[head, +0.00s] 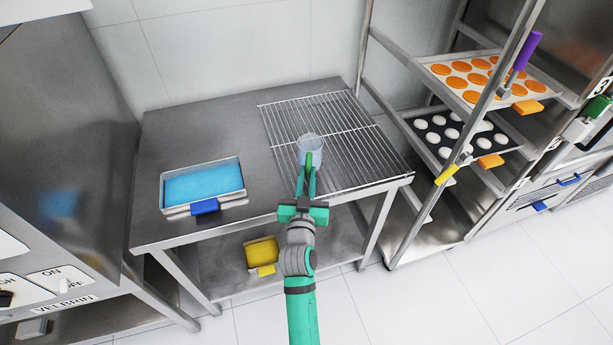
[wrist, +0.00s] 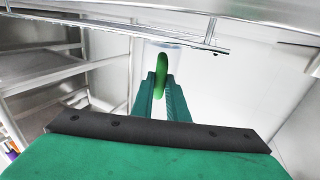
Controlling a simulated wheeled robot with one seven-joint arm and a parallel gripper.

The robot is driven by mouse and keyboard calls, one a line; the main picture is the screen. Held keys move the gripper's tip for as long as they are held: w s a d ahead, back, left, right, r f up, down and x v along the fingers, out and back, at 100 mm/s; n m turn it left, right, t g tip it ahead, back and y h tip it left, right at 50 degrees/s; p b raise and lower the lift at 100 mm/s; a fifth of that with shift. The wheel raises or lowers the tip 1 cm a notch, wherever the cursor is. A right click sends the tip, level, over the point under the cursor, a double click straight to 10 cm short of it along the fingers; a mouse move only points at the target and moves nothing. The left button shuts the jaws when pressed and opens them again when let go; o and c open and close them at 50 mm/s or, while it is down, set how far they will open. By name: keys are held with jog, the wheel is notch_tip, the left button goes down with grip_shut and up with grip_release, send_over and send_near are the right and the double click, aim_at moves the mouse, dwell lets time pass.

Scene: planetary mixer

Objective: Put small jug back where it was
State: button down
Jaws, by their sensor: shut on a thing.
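The small jug (head: 310,145) is a clear, cup-like vessel with a green handle. In the head view it shows at the wire rack (head: 345,125) on the right part of the steel table. My gripper (head: 307,178) is shut on the jug's green handle. In the wrist view the green handle (wrist: 162,75) stands between my two fingers (wrist: 163,95), and the clear jug body (wrist: 175,50) lies beyond it, partly hidden. The jug looks about upright. I cannot tell whether its base touches the rack.
A tray with blue content (head: 203,185) and a blue handle sits on the table's left. A yellow container (head: 262,253) is on the lower shelf. A rack trolley (head: 375,80) with trays of orange and white rounds stands at the right. The table's middle is clear.

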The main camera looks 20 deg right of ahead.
jog(key=shift+s+a+f, duration=0.2)
jog(key=shift+a+f, duration=0.05)
jog(key=shift+f, duration=0.15)
jog(key=shift+d, duration=0.1)
jog(key=c, duration=1.7)
grip_release()
jog(key=shift+f, duration=0.1)
jog(key=shift+c, duration=0.2)
